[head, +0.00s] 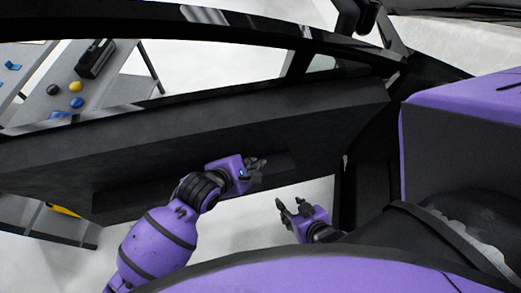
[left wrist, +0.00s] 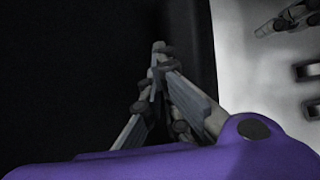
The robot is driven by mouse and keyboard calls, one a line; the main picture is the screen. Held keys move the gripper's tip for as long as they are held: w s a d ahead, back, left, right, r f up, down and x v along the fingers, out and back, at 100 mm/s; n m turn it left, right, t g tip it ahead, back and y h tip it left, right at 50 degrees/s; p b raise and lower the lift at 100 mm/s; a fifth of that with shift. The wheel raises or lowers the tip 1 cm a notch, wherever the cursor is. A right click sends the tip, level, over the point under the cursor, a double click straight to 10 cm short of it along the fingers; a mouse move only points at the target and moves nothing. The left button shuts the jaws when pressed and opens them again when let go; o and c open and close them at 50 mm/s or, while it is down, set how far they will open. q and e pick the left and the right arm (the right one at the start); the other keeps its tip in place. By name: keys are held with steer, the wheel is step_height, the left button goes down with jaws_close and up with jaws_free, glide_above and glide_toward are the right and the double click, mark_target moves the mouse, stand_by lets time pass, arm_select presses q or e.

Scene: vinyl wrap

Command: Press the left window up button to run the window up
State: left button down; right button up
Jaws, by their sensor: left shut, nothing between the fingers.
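The dark inner door panel (head: 130,150) runs across the head view below the window opening. My left gripper (head: 262,168) is at a dark ledge on this panel, towards its right end. In the left wrist view its fingers (left wrist: 160,62) meet at the tips against a nearly black surface, with nothing between them. I cannot tell whether they touch the panel. The left window up button cannot be made out; the panel is too dark. My right gripper (head: 283,206) is lower and to the right, its fingers apart and empty; it also shows in the left wrist view (left wrist: 288,20).
The window opening shows a pale floor and a grey table (head: 50,105) with a black tool (head: 95,60) and small yellow and blue items. The dark door frame (head: 345,200) stands right of my right gripper. Pale floor shows below the panel.

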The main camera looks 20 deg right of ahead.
arm_select(q)
steer(key=shift+f, duration=0.15)
arm_select(e)
steer(key=shift+w+r, duration=0.1)
steer(key=shift+w, duration=0.1)
arm_select(q)
steer(key=shift+f, duration=0.25)
steer(key=shift+f, duration=0.15)
arm_select(e)
steer(key=shift+s+f, duration=0.2)
